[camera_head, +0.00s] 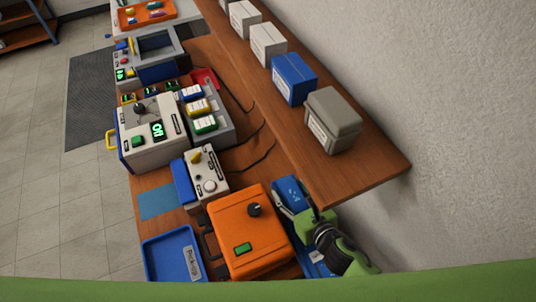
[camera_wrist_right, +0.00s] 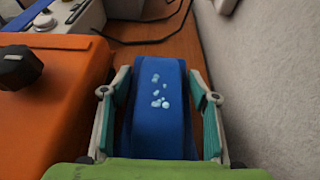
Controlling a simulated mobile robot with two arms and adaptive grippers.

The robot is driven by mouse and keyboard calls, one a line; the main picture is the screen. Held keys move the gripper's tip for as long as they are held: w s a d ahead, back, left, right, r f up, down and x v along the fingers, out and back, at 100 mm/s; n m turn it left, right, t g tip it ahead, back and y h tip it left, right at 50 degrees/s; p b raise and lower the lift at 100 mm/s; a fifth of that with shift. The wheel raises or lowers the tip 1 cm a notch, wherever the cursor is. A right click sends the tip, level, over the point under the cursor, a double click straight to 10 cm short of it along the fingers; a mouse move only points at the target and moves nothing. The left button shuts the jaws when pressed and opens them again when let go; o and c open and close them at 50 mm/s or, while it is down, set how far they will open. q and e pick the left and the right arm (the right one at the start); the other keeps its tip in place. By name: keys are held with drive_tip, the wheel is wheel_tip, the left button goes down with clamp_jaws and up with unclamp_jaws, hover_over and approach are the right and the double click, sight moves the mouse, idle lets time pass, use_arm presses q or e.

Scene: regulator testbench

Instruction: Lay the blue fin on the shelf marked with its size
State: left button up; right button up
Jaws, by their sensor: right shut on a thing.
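A blue piece with pale blue spots on top, likely the blue fin (camera_wrist_right: 160,130), sits between the fingers of my right gripper (camera_wrist_right: 160,105). In the head view the blue fin (camera_head: 287,191) shows at the far end of that gripper (camera_head: 296,202), beside the orange box and next to the shelf's near end. The fingers lie along both its sides and are shut on it. Its underside is hidden, so I cannot tell whether it touches the bench. A wooden shelf (camera_head: 375,172) runs along the wall; I can read no size mark on it. My left gripper is not in view.
The shelf holds a grey box (camera_head: 333,120), a blue box (camera_head: 294,79) and white boxes (camera_head: 268,45). An orange box with a black knob (camera_head: 245,232) stands close left of my right gripper. A blue tray (camera_head: 173,256) and several instruments crowd the bench. The wall (camera_head: 450,90) is close on the right.

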drive_tip(key=w+a+b, duration=0.1)
drive_tip(key=w+a, duration=0.1)
drive_tip(key=w, duration=0.3)
drive_tip(key=w+a+b, duration=0.1)
drive_tip(key=w+a, duration=0.1)
drive_tip(key=w, duration=0.3)
drive_tip(key=w+a+b, duration=0.1)
drive_tip(key=w+a, duration=0.1)
drive_tip(key=w, duration=0.3)
drive_tip(key=shift+a+f, duration=0.1)
drive_tip(key=shift+a, duration=0.15)
wheel_tip(320, 180, down, 3)
drive_tip(key=b, duration=0.4)
drive_tip(key=shift+f, duration=0.2)
drive_tip(key=shift+r, duration=0.1)
drive_tip(key=o, duration=1.1)
